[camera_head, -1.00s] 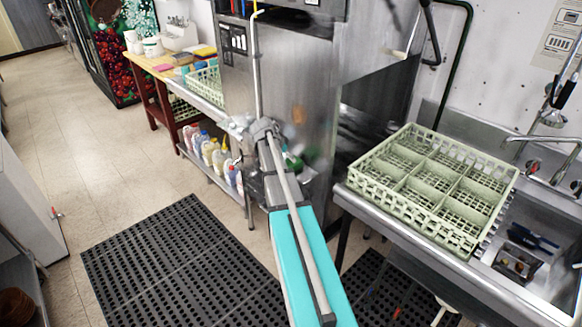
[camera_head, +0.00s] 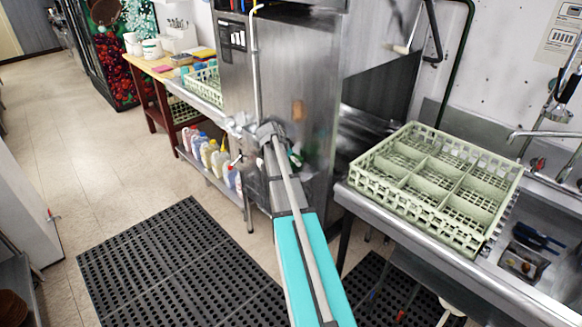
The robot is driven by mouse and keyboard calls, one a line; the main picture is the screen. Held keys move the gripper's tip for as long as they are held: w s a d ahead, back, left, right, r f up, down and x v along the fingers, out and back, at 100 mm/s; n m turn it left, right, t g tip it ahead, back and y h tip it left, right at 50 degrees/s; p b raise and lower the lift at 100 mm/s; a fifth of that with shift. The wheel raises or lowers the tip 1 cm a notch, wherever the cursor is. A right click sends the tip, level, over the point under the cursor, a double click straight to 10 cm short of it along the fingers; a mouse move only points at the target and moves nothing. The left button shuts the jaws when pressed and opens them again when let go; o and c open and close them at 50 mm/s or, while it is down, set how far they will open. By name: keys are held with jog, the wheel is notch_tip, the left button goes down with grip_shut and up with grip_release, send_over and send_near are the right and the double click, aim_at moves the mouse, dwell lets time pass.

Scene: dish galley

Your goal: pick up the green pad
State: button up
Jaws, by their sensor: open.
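I cannot clearly make out the green pad. My arm reaches forward from the bottom centre. My gripper (camera_head: 240,124) is small and blurred at its far end, near the front edge of the metal counter. It is open and I see nothing held in it.
A pale green dish rack (camera_head: 435,185) stands on the steel sink counter at right. A steel dishwasher (camera_head: 285,110) stands behind my arm. Another rack (camera_head: 203,82) sits on the left counter, with several bottles (camera_head: 212,155) below. A black mat (camera_head: 180,265) covers the floor; tiles at left are clear.

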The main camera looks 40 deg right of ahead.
dwell(0.6)
jog(key=c, duration=0.6)
